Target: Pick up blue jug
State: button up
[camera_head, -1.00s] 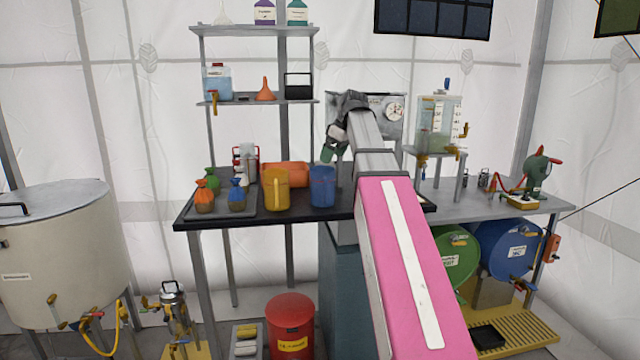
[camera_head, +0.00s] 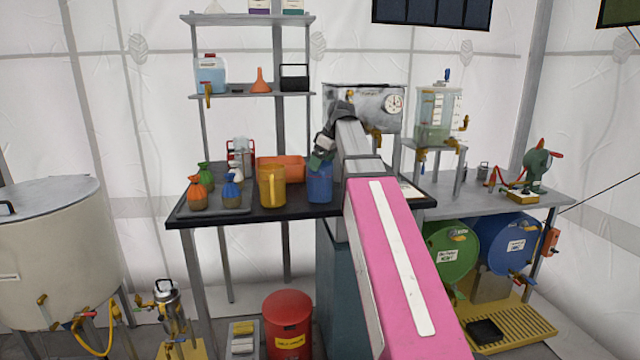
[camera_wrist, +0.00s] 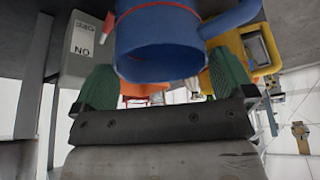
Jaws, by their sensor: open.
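The blue jug (camera_head: 319,189) stands upright on the dark table, just right of the yellow jug. My gripper (camera_head: 321,158) is at the jug's top edge in the head view and covers part of its rim. In the wrist view the jug (camera_wrist: 160,48) fills the upper middle, its round mouth facing me and its handle at the upper right. The green fingers of my gripper (camera_wrist: 163,85) are spread on the left and right of the jug's mouth. I cannot tell whether they touch it.
The yellow jug (camera_head: 272,187) stands close on the left, with an orange bin (camera_head: 282,166) behind. A tray (camera_head: 216,212) holds several small tied sacks. A grey machine with a dial (camera_head: 365,108) stands behind my arm.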

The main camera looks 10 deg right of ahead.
jog(key=shift+x, duration=1.95)
jog(key=shift+s, duration=0.1)
jog(key=c, duration=0.6)
